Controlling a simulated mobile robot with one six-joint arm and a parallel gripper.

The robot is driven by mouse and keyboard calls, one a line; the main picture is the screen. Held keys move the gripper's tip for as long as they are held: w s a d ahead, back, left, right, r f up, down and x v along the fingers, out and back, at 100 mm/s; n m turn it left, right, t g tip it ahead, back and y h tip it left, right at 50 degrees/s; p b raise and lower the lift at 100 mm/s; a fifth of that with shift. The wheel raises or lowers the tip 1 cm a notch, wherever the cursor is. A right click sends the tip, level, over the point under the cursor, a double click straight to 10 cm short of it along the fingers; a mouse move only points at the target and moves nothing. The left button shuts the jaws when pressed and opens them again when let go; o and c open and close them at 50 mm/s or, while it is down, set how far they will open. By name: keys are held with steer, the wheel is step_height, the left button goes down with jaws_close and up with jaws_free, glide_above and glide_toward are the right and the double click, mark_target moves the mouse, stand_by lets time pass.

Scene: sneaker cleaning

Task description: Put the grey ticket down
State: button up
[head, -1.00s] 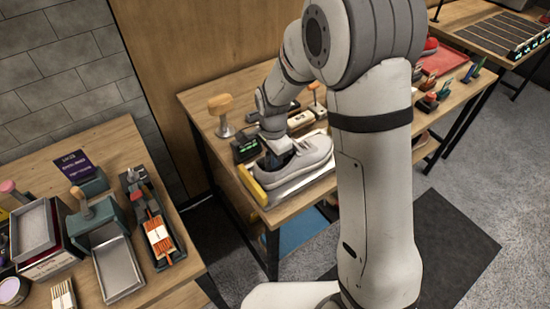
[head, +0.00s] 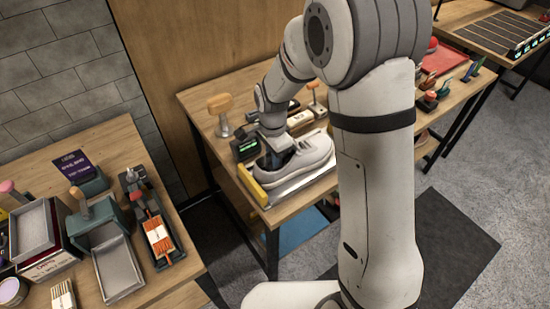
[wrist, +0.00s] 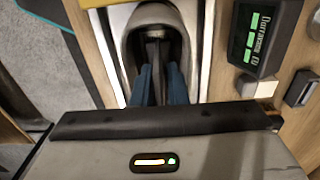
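A grey sneaker (head: 305,166) lies on a white stand with a yellow end bar (head: 252,187) on the middle bench. My gripper (head: 276,160) points down into the sneaker's opening. In the wrist view the sneaker's grey collar (wrist: 131,42) surrounds the area just beyond my gripper (wrist: 159,78). Its two blue fingers stand apart, with a narrow dark strip showing between them. I cannot tell whether that strip is the shoe's inside or something else. I cannot make out a grey ticket in either view.
A small display box with green digits (head: 245,148) stands left of the sneaker; it also shows in the wrist view (wrist: 258,38). A wooden-handled tool (head: 220,108) stands behind it. The left table holds trays, an orange-striped bundle (head: 158,238) and a purple card (head: 73,164).

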step_height(320, 180, up, 11)
steer(key=shift+s+f+b, duration=0.1)
steer(key=shift+b, duration=0.25)
steer(key=s+d+r+n+t, duration=0.1)
steer(key=s+d+r+n, duration=0.2)
steer(key=s+d+n, duration=0.2)
steer(key=s+d+r+n+t, duration=0.2)
steer(key=s+d+n, duration=0.4)
steer(key=s+d, duration=0.4)
steer(key=s+r, duration=0.1)
steer(key=s, duration=0.3)
steer(key=shift+s, duration=0.2)
steer(key=shift+r, duration=0.1)
